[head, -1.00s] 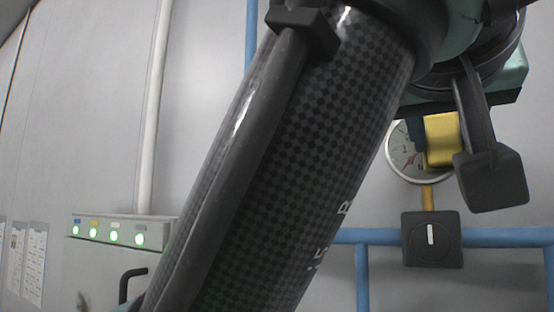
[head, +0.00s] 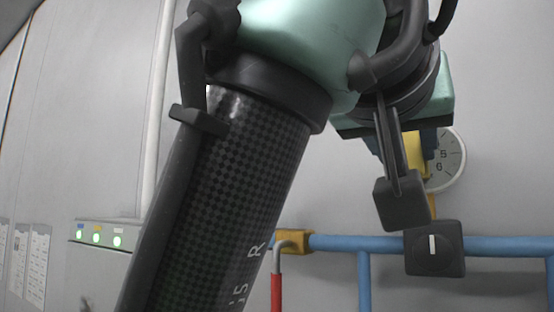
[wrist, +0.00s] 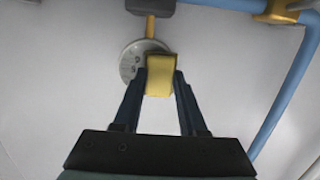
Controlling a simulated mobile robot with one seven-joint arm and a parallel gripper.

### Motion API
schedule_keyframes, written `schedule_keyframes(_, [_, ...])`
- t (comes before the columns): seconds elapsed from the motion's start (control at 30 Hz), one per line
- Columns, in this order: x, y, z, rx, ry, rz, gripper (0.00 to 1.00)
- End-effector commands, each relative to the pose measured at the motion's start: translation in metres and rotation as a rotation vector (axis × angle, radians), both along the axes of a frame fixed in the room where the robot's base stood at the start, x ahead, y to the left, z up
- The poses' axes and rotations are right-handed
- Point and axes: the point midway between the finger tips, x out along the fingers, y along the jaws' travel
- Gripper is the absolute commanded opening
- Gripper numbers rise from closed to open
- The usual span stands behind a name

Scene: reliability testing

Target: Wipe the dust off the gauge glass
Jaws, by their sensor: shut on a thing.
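In the head view the yellow block (head: 415,181) overlaps the left part of the gauge, and my arm hides much of the gripper. In the wrist view the block covers the gauge's lower right part. I cannot tell whether it touches the glass, and no dust can be made out.
A dark square box with a white-marked knob (head: 436,248) sits below the gauge on the blue pipe (head: 350,243). A yellow fitting (head: 293,241) and a red-handled lever (head: 276,290) are left of it. A panel with green lights (head: 98,240) stands at left.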

Motion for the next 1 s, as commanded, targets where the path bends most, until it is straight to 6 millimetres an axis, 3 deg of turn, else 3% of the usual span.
schedule_keyframes(0.6, [-0.045,0.031,-0.001,0.000,0.000,0.002,0.00])
schedule_keyframes(1.0, [-0.050,0.034,0.000,0.001,0.001,0.001,0.00])
